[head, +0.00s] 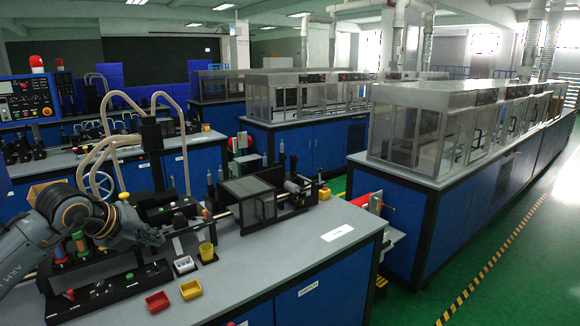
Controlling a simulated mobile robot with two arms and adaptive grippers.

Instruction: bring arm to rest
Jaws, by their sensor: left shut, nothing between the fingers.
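My left arm comes in from the left, over the near end of the grey workbench (290,245). My left gripper (152,236) is at the end of it, small and partly dark against the equipment behind. It is shut and empty. It is above the black fixture plate (100,294) and to the left of the small bins. My right gripper is not in view.
A red bin (157,301), a yellow bin (190,289), a white-blue bin (184,265) and a yellow cup (207,252) stand close to the gripper. A clear-sided machine box (252,199) stands behind. The bench's right part is mostly clear.

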